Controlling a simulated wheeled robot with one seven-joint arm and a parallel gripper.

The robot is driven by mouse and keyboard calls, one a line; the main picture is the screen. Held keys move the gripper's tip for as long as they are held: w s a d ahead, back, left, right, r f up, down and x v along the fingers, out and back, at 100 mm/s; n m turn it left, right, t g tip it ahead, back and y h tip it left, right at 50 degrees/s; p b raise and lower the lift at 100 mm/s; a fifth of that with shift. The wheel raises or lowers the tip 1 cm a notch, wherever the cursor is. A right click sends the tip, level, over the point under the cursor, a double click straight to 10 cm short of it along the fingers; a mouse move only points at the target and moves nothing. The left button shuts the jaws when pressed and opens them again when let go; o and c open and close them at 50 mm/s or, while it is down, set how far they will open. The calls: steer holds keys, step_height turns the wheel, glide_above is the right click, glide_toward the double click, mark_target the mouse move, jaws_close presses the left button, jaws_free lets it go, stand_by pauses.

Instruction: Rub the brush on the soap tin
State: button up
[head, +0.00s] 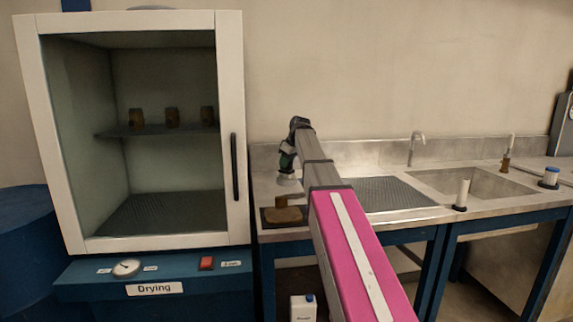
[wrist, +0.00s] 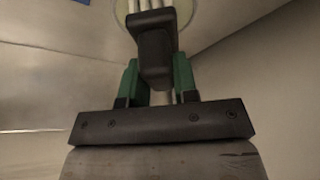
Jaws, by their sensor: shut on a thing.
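My gripper (head: 287,162) hangs over the left end of the sink counter, pointing down. In the wrist view its green fingers (wrist: 156,78) are shut on a dark block (wrist: 153,42), which looks like the handle of the brush. A pale round part with light rods (wrist: 155,8) shows beyond the block. In the head view a whitish flared piece (head: 288,180) shows just under the fingers, apparently the brush head. A brown object (head: 285,214) lies below it on a dark mat. I cannot tell whether this is the soap tin; whether anything touches it is unclear.
A drying cabinet (head: 229,220) with several brown pieces inside stands left of the counter.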

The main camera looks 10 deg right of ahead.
steer(key=shift+r, duration=3.25)
